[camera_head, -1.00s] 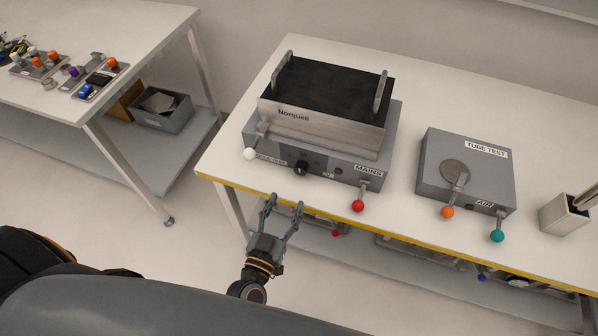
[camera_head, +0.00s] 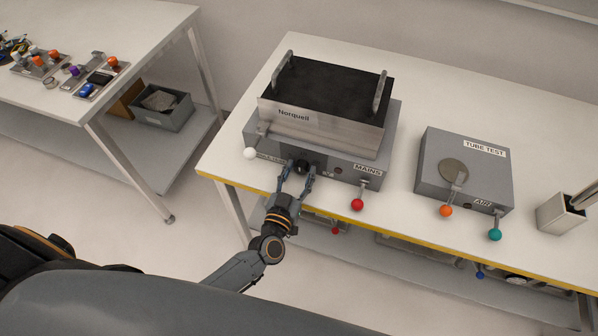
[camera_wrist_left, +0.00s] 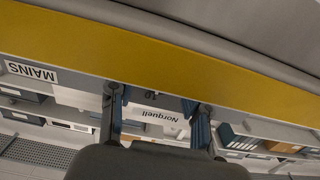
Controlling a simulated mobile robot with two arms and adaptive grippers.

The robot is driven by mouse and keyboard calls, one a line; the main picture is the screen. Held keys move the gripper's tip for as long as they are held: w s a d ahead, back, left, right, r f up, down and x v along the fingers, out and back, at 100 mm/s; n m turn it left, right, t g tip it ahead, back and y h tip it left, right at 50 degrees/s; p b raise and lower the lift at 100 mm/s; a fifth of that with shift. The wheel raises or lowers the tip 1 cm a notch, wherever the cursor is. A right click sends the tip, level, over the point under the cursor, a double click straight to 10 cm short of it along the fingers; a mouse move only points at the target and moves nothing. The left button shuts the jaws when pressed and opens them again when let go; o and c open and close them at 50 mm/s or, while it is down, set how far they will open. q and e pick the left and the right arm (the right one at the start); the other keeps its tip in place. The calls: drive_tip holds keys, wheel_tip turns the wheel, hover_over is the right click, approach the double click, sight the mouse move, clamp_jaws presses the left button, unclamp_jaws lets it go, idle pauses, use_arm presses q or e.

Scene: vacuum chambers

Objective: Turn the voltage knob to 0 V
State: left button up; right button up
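The black round voltage knob (camera_head: 303,166) sits on the front face of the grey box marked "Norquell" and "MAINS" (camera_head: 340,172). My left gripper (camera_head: 301,172) is at the knob, its two fingers apart, one on each side of it. I cannot tell whether the fingertips touch it. The knob's pointer and scale are too small or hidden to read. The left wrist view shows the two spread fingers (camera_wrist_left: 158,115), the MAINS label (camera_wrist_left: 30,72) and the Norquell label (camera_wrist_left: 160,115) upside down; the knob is not clear there. My right gripper is not in view.
A white-ball lever (camera_head: 250,153) stands left of the knob and a red-ball lever (camera_head: 357,204) right of it. The tube test box (camera_head: 430,165) has orange and teal levers. The bench has a yellow front edge (camera_head: 400,240). A second table (camera_head: 150,35) is at left.

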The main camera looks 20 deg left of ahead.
use_arm(q)
drive_tip(key=c, duration=0.7)
clamp_jaws()
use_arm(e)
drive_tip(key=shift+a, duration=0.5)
use_arm(q)
drive_tip(key=shift+n, duration=1.4)
drive_tip(key=n, duration=0.3)
drive_tip(key=shift+b, duration=0.35)
drive_tip(key=shift+d+n+b, duration=0.1)
drive_tip(key=shift+n+b, duration=0.45)
drive_tip(key=shift+n, duration=2.15)
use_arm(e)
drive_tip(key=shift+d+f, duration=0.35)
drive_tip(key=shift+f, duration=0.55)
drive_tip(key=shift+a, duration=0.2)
